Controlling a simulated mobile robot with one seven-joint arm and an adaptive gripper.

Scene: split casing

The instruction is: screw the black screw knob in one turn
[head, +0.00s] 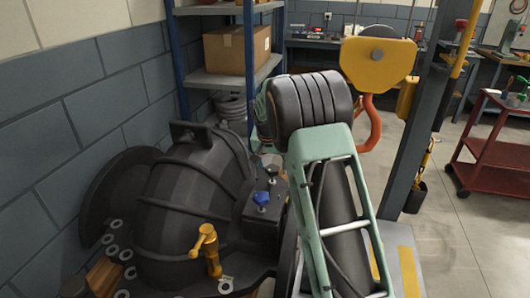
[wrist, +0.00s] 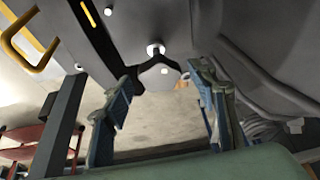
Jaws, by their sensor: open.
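The black screw knob (wrist: 145,76) shows in the wrist view at upper centre. It has dark lobes, a pale spot in its middle and a bright round piece just above it. My gripper (wrist: 162,82) is open, with one blue-grey finger left of the knob and one right of it. A gap shows between each finger and the knob, and nothing is held. In the head view the big dark casing (head: 185,205) stands at left centre. My green arm covers the area right of it, and my gripper is hidden there.
A yellow hoist block with an orange hook (head: 372,125) hangs behind my arm. A blue post shelf (head: 225,80) stands behind. A red cart (head: 492,150) stands far right, past open floor.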

